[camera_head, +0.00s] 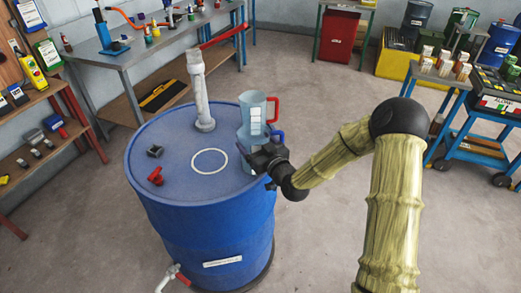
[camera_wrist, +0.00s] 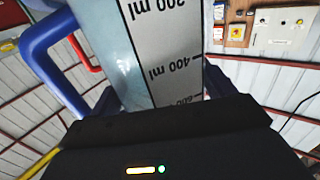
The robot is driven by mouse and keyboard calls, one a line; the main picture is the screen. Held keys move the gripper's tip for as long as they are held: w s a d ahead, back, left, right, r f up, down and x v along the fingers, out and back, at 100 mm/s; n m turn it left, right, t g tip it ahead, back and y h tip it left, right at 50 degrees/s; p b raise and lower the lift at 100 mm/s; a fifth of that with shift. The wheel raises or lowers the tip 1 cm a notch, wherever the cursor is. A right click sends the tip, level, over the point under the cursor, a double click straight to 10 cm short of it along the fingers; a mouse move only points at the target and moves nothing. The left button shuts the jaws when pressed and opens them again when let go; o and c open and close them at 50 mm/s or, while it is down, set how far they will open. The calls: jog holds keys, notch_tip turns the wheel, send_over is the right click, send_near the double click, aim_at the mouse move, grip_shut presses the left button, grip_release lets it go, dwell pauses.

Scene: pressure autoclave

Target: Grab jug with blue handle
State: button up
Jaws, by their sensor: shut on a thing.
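The jug with the blue handle (camera_head: 244,138) is at the right side of the blue drum's top in the head view, upright and partly hidden by my gripper. In the wrist view its pale body with a printed ml scale (camera_wrist: 163,55) fills the middle, with its blue handle (camera_wrist: 42,60) at left. My gripper (camera_head: 266,158) is shut on this jug's body, with a finger on each side. I cannot tell whether the jug's base touches the drum. A jug with a red handle (camera_head: 254,106) stands just behind it; its red handle (camera_wrist: 80,50) also shows in the wrist view.
The blue drum (camera_head: 200,215) carries a grey upright pipe (camera_head: 199,90), a red valve (camera_head: 155,177), a dark cap (camera_head: 154,151) and a white ring mark (camera_head: 209,161). A workbench (camera_head: 150,50) stands behind. Open floor (camera_head: 320,130) lies to the right.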

jog(key=shift+d+r, duration=0.2)
jog(key=shift+r, duration=0.4)
notch_tip(320, 180, up, 9)
jog(key=shift+f, duration=0.15)
dwell(0.5)
